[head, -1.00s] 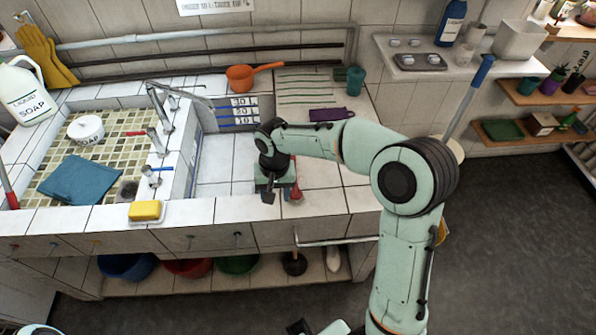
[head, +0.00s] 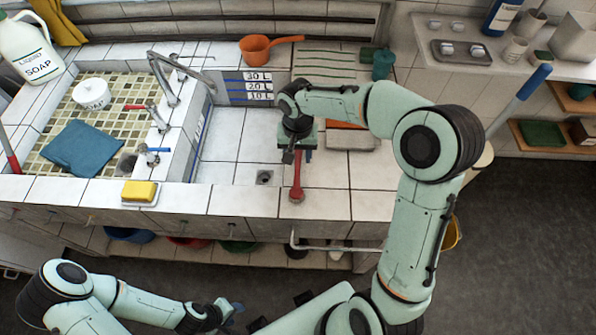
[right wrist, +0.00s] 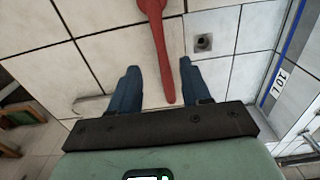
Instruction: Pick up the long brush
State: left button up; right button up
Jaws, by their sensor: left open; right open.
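A red long-handled tool, which looks like the brush (head: 297,183), lies on the white tiled counter near its front edge. Its wider end points to the front edge, and its bristles cannot be made out. In the right wrist view the red tool (right wrist: 157,45) tapers to a thin end between my blue fingers. My right gripper (head: 298,156) is open above that thin end; the right wrist view shows the gap between its fingertips (right wrist: 160,78). I cannot tell whether the fingers touch it. My left gripper (head: 232,310) is open and empty, low in front of the counter.
A drain hole (head: 264,177) is left of the red tool. A yellow sponge (head: 140,191) lies at the front edge by the sink (head: 110,130). A blue-handled pole (head: 520,97) stands at right. An orange pan (head: 258,48) sits behind my right arm.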

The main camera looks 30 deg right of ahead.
aim_at(297, 170)
jog(key=f, duration=0.8)
jog(key=shift+w+d+f, duration=0.1)
jog(key=shift+w+f, duration=0.15)
grip_shut()
